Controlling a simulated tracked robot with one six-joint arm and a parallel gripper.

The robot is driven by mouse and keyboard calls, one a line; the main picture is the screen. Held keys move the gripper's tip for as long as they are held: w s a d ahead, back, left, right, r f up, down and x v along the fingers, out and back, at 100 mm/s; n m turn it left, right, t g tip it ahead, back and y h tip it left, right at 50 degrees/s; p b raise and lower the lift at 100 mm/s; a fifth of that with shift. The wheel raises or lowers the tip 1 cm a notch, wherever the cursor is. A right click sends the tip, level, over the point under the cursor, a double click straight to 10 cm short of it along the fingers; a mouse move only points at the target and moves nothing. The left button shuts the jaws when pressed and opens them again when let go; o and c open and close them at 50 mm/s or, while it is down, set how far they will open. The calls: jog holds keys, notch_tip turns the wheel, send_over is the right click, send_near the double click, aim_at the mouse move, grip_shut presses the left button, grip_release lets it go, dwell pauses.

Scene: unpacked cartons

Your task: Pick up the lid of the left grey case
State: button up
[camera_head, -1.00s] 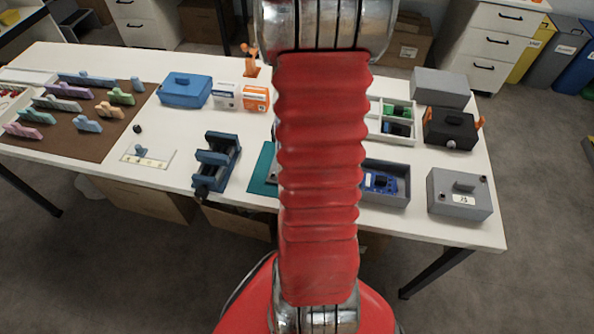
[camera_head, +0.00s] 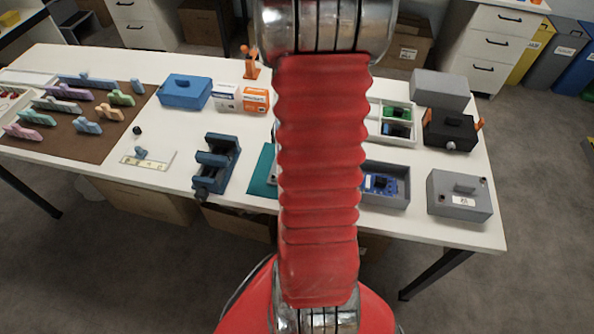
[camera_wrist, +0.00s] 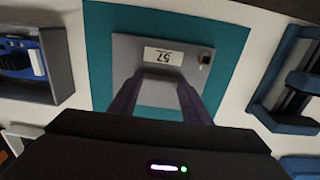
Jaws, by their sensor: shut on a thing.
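The left grey case (camera_wrist: 125,52) shows in the wrist view on a teal mat (camera_wrist: 102,45). Its flat grey top has a white label reading 57 and a dark corner fastener. My gripper (camera_wrist: 164,77) is over the middle of this top, its two dark fingers shut on the lid's grip, which they hide. I cannot tell whether the lid is apart from the case. In the head view my red arm hides the case and gripper almost wholly; an edge of the teal mat (camera_head: 262,171) shows left of the arm.
A second grey case (camera_head: 443,203) stands at the right front edge. An open grey box with a blue board (camera_head: 380,184) lies between it and my arm. A blue vise (camera_head: 217,165) stands left of the mat. A grey block (camera_head: 440,88) and black box (camera_head: 450,130) are behind.

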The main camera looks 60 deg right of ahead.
jog(key=shift+r, duration=0.15)
notch_tip(320, 180, up, 10)
dwell(0.6)
dwell(0.4)
jog(key=w+a+f+n, duration=0.1)
jog(key=w+a+n, duration=0.4)
jog(key=w+a, duration=0.65)
jog(key=w+a+n, duration=0.5)
jog(key=w+a, duration=0.4)
jog(key=w, duration=0.5)
jog(key=w+a+n, duration=0.3)
jog(key=w+a, duration=0.1)
jog(key=a, duration=0.6)
jog(key=shift+w+a+f, duration=0.2)
jog(key=shift+a+f, duration=0.15)
jog(key=shift+f, duration=0.1)
